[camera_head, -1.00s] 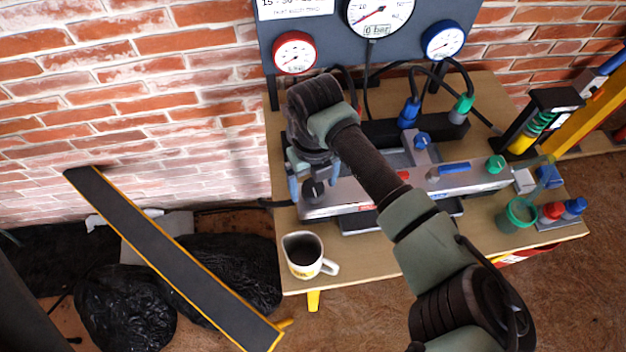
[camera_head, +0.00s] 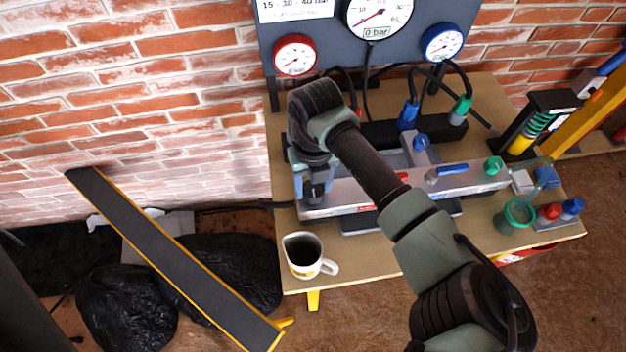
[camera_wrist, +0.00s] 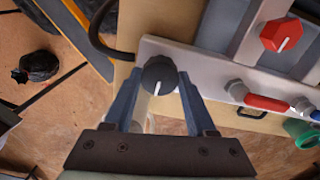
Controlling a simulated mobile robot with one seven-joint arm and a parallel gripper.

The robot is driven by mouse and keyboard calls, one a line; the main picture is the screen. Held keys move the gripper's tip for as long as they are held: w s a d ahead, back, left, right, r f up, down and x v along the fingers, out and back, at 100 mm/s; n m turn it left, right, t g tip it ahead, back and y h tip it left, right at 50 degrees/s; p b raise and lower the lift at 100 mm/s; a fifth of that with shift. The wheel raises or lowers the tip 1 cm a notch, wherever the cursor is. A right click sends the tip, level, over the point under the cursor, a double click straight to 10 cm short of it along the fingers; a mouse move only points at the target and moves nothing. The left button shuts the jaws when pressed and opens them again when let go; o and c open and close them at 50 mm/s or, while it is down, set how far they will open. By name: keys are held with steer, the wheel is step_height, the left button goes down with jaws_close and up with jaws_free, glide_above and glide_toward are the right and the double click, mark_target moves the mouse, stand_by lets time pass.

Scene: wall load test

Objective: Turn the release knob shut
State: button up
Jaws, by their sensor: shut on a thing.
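A black round knob (camera_wrist: 160,74) with a white pointer line sits at the end of a grey metal block (camera_wrist: 205,62) in the wrist view. Its pointer runs towards the bottom of the picture. My gripper (camera_wrist: 159,78) has its two blue-grey fingers on either side of the knob and is shut on it. In the head view my gripper (camera_head: 316,186) is at the left end of the grey block (camera_head: 349,196), and it hides the knob there. The large gauge (camera_head: 378,12) on the panel reads 0 bar.
A white mug (camera_head: 303,271) stands at the bench's front left corner, near my gripper. A blue lever (camera_head: 452,170) and a green knob (camera_head: 493,165) are farther right on the block. A green cup (camera_head: 518,214) stands at the right. A red knob (camera_wrist: 281,35) shows in the wrist view.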

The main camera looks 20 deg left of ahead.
mark_target(314, 188)
steer(key=o, duration=1.4)
steer(key=shift+c, duration=0.2)
steer(key=shift+r, duration=0.1)
step_height(314, 188, up, 13)
steer(key=b, duration=0.1)
steer(key=shift+w+d, duration=0.1)
